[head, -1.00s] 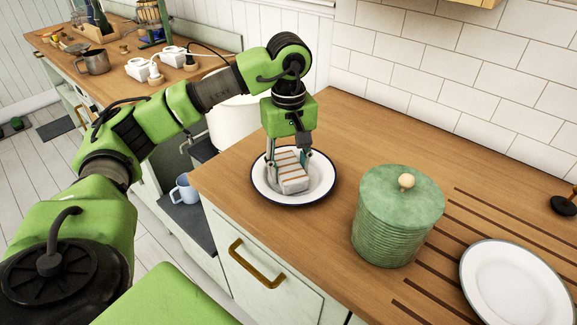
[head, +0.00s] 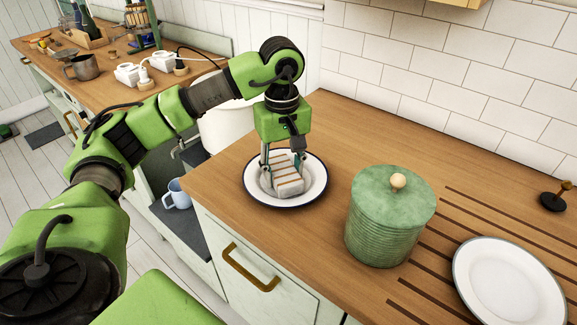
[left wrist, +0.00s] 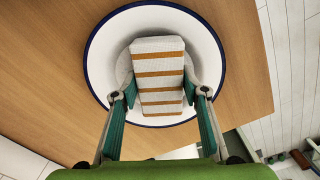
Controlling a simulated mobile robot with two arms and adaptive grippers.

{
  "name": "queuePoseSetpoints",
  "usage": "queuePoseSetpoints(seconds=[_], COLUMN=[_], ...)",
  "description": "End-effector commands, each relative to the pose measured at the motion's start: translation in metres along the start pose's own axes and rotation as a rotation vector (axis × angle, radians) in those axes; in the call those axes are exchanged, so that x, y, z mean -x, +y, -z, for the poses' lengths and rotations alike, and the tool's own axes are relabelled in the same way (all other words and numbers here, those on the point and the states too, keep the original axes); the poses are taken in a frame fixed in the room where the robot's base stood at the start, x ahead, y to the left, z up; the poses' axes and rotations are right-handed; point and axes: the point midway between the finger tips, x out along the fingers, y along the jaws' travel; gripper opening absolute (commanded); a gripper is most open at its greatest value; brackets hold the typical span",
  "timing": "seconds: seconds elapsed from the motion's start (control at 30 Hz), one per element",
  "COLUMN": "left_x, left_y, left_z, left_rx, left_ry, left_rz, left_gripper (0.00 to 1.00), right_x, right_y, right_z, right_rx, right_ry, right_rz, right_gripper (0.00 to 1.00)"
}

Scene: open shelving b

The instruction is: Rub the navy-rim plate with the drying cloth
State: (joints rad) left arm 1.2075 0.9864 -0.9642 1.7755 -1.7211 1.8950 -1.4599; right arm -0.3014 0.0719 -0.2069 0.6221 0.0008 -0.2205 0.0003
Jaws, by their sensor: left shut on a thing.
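The navy-rim plate (head: 313,190) is white with a dark blue edge and lies on the wooden counter near its front left corner. The drying cloth (head: 288,186) is a folded white block with orange-brown stripes, over the middle of the plate. My left gripper (head: 283,168) points down over the plate and is shut on the cloth. In the left wrist view, the cloth (left wrist: 158,70) sits between the two fingers (left wrist: 160,95), inside the rim of the plate (left wrist: 100,62). The cloth hides the plate's centre. My right gripper is in neither view.
A green lidded canister (head: 385,230) stands right of the plate. Another white plate (head: 508,285), with a grey-looking rim, lies on the grooved part at the lower right. A blue mug (head: 178,194) is on a lower shelf. A white tiled wall (head: 440,70) bounds the back.

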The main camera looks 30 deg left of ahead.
Motion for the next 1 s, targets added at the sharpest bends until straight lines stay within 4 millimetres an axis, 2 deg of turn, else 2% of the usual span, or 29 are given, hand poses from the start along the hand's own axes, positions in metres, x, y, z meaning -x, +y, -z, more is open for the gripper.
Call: queuePoseSetpoints(seconds=[0.27,0.7,1.0], left_x=[0.001,0.004,0.003], left_y=[-0.007,0.022,0.025], left_z=[-0.004,0.012,0.014], left_rx=[-0.001,0.000,-0.001], left_ry=[-0.002,-0.001,0.000], left_rz=[0.002,-0.001,-0.001], left_gripper=[0.21,0.21,0.21], right_x=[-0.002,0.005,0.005], right_y=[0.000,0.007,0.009], right_z=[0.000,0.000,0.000], right_rx=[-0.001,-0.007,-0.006], right_ry=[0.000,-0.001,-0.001], right_rz=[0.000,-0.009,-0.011], right_gripper=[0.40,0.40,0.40])
